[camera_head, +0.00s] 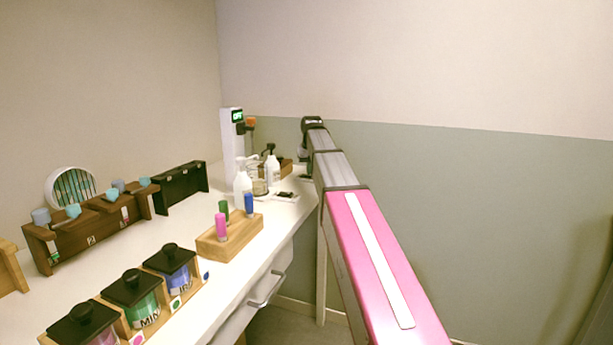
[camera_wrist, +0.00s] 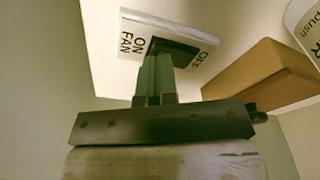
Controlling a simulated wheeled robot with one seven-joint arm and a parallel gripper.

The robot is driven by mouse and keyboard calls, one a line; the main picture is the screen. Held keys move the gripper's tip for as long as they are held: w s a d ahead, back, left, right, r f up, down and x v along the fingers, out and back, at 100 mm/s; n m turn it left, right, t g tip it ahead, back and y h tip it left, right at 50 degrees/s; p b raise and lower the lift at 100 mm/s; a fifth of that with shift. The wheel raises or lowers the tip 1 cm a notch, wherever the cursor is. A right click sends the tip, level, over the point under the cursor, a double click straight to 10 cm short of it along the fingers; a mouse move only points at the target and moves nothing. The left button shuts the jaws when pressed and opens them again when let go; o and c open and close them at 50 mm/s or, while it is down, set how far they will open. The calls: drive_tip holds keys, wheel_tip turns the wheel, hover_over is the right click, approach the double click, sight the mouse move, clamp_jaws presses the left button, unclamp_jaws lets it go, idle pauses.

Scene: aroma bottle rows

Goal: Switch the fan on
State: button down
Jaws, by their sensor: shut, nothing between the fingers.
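The white fan switch plate (camera_wrist: 190,33) is in the upper middle of the wrist view, with the words ON, FAN and OFF printed on it. Its black rocker (camera_wrist: 184,50) sits in the plate's middle, partly hidden behind my fingers. My gripper (camera_wrist: 160,60) is shut and empty, its green fingertips at or just in front of the rocker; I cannot tell if they touch. In the head view the plate (camera_head: 287,197) lies at the counter's far right edge, beside the end of my arm. A round white-rimmed thing (camera_head: 54,178) with slats, perhaps the fan, stands at the left.
A wooden block (camera_wrist: 265,72) and a white bottle (camera_wrist: 306,25) stand close to the plate in the wrist view. On the counter (camera_head: 185,230) are pump bottles (camera_head: 243,188), a wooden stand (camera_head: 232,240) with coloured vials, and several lidded jars (camera_head: 132,290). A wall lies behind.

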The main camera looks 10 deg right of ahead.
drive_tip(key=shift+f, duration=0.15)
drive_tip(key=shift+r, duration=3.55)
drive_tip(key=shift+s, duration=0.1)
